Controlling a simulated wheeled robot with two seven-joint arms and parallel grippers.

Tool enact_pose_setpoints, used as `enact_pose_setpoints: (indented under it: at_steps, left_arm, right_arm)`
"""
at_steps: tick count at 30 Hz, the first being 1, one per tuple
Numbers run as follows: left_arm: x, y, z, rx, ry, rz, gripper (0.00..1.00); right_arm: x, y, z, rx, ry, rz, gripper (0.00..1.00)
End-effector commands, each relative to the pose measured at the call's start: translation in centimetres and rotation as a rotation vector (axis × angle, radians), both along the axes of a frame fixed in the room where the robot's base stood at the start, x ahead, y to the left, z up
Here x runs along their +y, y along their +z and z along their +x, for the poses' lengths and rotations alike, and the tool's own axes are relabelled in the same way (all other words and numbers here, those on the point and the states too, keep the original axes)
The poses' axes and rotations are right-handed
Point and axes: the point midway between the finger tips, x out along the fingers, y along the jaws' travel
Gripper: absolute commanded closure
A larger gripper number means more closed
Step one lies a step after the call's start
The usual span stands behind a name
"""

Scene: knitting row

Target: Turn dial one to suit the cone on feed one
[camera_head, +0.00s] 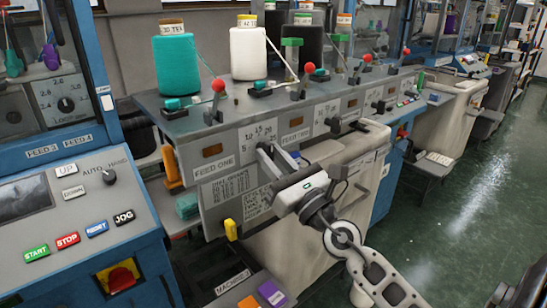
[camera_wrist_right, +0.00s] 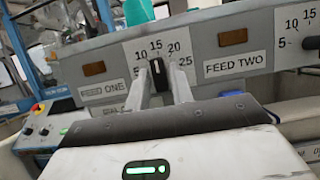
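The teal cone (camera_head: 176,66) stands at the far left of the feed shelf, above the FEED ONE label (camera_head: 214,167). Its brown top has a TEX label; the number is hard to read. Dial one is a black knob (camera_wrist_right: 158,75) on a white scale plate (camera_wrist_right: 134,49) marked 5, 10, 15, 20, 25. Its pointer is upright, close to 15. My right gripper (camera_head: 268,158) reaches the dial from the front. In the right wrist view its fingers (camera_wrist_right: 161,85) stand either side of the knob, seemingly with gaps. My left gripper is not in view.
A white cone (camera_head: 248,54) and a dark cone (camera_head: 308,47) stand further right. Red-balled levers (camera_head: 218,87) line the shelf edge. The FEED TWO label (camera_wrist_right: 236,66) and another scale lie right of dial one. A blue control console (camera_head: 85,225) is at left.

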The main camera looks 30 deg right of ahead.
Motion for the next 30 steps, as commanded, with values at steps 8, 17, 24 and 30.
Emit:
enact_pose_setpoints:
  at_steps: [8, 17, 24, 30]
  left_arm:
    - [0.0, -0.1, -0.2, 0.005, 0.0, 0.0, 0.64]
    - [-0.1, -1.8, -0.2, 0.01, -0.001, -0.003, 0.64]
    - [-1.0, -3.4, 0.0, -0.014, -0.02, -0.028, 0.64]
    - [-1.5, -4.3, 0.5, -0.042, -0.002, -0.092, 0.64]
  right_arm:
    - [0.0, 0.0, 0.0, 0.0, 0.0, -0.001, 0.63]
    - [-0.2, -1.7, -2.6, 0.004, 0.0, -0.003, 0.63]
    - [-0.5, -4.4, -8.0, 0.004, 0.001, -0.003, 0.63]
    - [-0.9, -5.9, -11.9, 0.006, 0.0, -0.007, 0.63]
